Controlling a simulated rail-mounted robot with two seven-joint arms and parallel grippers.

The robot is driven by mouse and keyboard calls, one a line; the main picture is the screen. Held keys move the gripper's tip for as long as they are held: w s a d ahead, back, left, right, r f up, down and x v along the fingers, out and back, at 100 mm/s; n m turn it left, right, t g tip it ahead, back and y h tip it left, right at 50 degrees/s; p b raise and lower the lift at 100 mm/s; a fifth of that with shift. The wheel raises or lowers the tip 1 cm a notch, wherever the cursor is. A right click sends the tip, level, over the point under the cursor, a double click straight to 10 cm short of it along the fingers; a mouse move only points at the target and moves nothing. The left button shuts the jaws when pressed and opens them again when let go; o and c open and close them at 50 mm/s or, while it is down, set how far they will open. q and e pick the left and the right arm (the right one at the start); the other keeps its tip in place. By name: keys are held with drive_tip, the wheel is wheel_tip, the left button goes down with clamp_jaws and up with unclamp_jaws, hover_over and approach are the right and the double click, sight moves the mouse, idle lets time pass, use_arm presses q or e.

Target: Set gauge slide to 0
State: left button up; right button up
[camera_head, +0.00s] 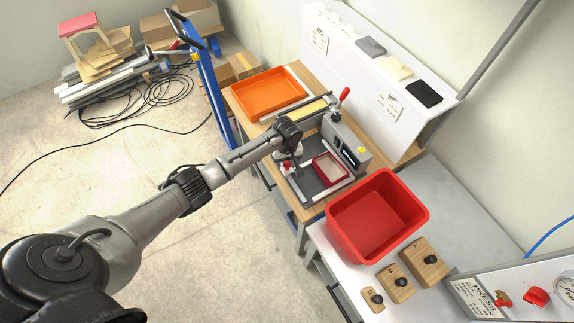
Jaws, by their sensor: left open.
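The box former (345,147) stands on the wooden bench, a grey block with a dark display and a red-handled lever (343,96). A red-rimmed square frame (330,168) lies at its foot on a dark base plate (306,183). A yellow ruler-like strip (308,108) runs behind it; I cannot tell whether this is the gauge scale. A small red knob (287,166) shows on the near left of the base. My left gripper (292,157) is over the left part of the base, open, close to this knob. The arm hides part of the former, and the gauge reading is not legible.
An orange tray (268,93) lies on the bench behind. A red bin (377,214) and several wooden blocks with black knobs (397,283) are on the white table at right. A blue trolley frame (207,88) stands left of the bench. A white sloped shelf (350,60) rises behind.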

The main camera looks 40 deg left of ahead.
sight(287, 163)
use_arm(q)
drive_tip(key=shift+f, duration=1.9)
clamp_jaws()
